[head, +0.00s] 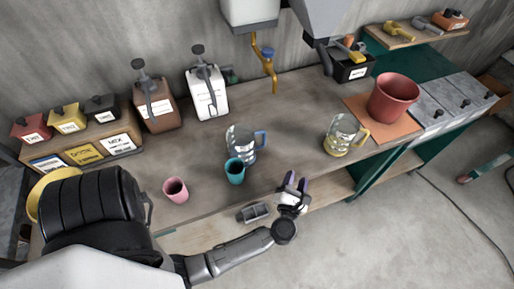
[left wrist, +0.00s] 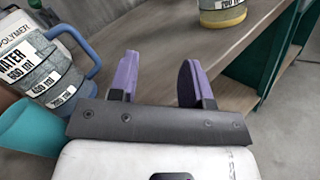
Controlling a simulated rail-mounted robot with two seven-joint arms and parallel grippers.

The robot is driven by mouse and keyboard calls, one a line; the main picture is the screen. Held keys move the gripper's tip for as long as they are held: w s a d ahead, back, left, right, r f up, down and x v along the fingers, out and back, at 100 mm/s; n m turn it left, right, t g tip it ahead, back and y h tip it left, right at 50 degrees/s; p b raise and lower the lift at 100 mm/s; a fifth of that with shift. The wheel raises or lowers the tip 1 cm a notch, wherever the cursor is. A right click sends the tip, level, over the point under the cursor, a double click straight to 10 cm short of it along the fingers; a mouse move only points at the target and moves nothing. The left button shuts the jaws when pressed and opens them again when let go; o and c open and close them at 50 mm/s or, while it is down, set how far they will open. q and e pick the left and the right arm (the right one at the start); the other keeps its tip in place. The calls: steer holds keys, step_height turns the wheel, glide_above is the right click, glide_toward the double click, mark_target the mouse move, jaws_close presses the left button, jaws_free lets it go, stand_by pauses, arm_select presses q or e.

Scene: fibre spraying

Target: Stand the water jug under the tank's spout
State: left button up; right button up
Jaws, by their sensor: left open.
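The water jug (head: 241,146) is clear with a blue handle and stands upright on the bench, left of the middle. In the left wrist view its label reads WATER (left wrist: 48,68), and a teal cup partly overlaps it. The tank (head: 250,12) is a pale box at the top, cut off by the picture edge. Its brass spout (head: 273,75) with a blue tap hangs above the back of the bench, with no jug below it. My left gripper (head: 292,183) is open and empty at the bench's front edge, right of the jug and apart from it. My right gripper is not in view.
The teal cup (head: 235,172) stands in front of the jug, a pink cup (head: 175,189) to the left. A yellow-handled jug (head: 343,136) stands to the right. Labelled containers (head: 207,93) line the back left. The bench between the two jugs is clear.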

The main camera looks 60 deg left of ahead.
arm_select(q)
steer(key=s+a+n+g+y, duration=0.1)
steer(key=s+n+g, duration=0.1)
steer(key=n, duration=0.1)
steer(key=s+a+n+g+y, duration=0.1)
steer(key=s+n+g, duration=0.1)
steer(key=n+g, duration=0.1)
steer(key=s+a+f+n+g+y, duration=0.1)
steer(key=s+a+n+g, duration=0.1)
steer(key=n, duration=0.2)
steer(key=shift+s+f+g+y, duration=0.1)
steer(key=shift+s+g+y, duration=0.2)
steer(key=shift+g, duration=0.1)
steer(key=shift+n, duration=0.5)
steer(key=shift+w+a, duration=0.1)
steer(key=shift+a, duration=0.15)
steer(key=p, duration=0.1)
glide_toward(264, 144)
steer(key=x, duration=0.3)
steer(key=shift+a, duration=0.1)
steer(key=shift+p+x, duration=0.4)
steer(key=shift+x, duration=2.25)
steer(key=shift+w+a, duration=0.2)
steer(key=shift+a, duration=0.05)
steer(key=shift+c, duration=0.2)
jaws_close()
